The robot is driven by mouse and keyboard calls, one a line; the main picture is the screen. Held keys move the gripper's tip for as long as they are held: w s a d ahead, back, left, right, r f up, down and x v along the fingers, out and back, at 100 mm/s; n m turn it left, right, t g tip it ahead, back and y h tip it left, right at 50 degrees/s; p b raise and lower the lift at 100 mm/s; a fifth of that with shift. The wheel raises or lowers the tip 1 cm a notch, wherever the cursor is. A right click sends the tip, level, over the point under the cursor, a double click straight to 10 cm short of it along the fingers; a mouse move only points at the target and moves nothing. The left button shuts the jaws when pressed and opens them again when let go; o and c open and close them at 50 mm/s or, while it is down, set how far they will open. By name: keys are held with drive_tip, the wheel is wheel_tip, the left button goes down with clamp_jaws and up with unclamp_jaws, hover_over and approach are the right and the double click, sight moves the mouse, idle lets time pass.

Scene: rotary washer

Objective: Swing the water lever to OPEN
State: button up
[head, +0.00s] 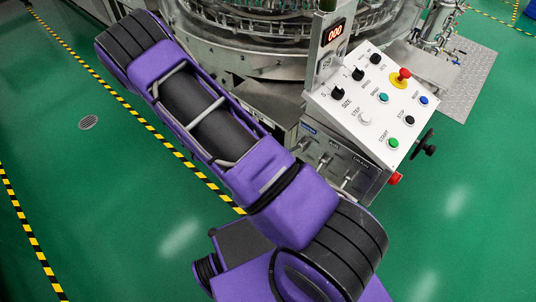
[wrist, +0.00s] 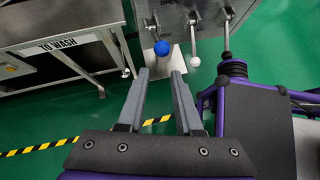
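In the wrist view, a lever with a blue ball knob (wrist: 161,47) stands out from a grey metal panel (wrist: 178,18), which carries the word OPEN. I take it to be the water lever; its own label is not readable. My gripper (wrist: 161,73) is open and empty, its two grey fingers apart. The blue knob appears just beyond the fingertips, between their lines; I cannot tell the depth gap. In the head view, the lever panel (head: 338,157) sits below the sloped control box, partly hidden by my arm, and my gripper is hidden.
A metal table marked TO WASH (wrist: 60,48) is at left. The button panel (head: 372,105) has a red emergency button (head: 404,74); a black handwheel (head: 424,143) juts right.

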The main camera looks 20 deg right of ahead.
drive_tip(key=f, duration=0.2)
drive_tip(key=a+f+h+b, duration=0.1)
drive_tip(key=f, duration=0.1)
drive_tip(key=a+f+m+h+b, duration=0.1)
drive_tip(key=f, duration=0.1)
drive_tip(key=shift+w+f+t, duration=0.15)
drive_tip(key=shift+w+t, duration=0.05)
drive_tip(key=shift+t, duration=0.2)
clamp_jaws()
wheel_tip(320, 180, down, 6)
drive_tip(key=a+m+t+h+b, duration=0.2)
drive_tip(key=a+h, duration=0.1)
drive_tip(key=d+r, duration=0.1)
drive_tip(key=d, duration=1)
drive_tip(key=shift+w+d+r+p, duration=0.2)
drive_tip(key=shift+w+d+p, duration=0.1)
drive_tip(key=shift+p, duration=0.15)
drive_tip(key=shift+r, duration=0.1)
drive_tip(key=shift+w+d+r, duration=0.1)
drive_tip(key=shift+d+r, duration=0.05)
drive_tip(key=shift+r, duration=0.35)
drive_tip(key=shift+w+d+r, duration=0.1)
drive_tip(key=shift+r, duration=0.4)
drive_tip(key=shift+t+h, duration=0.3)
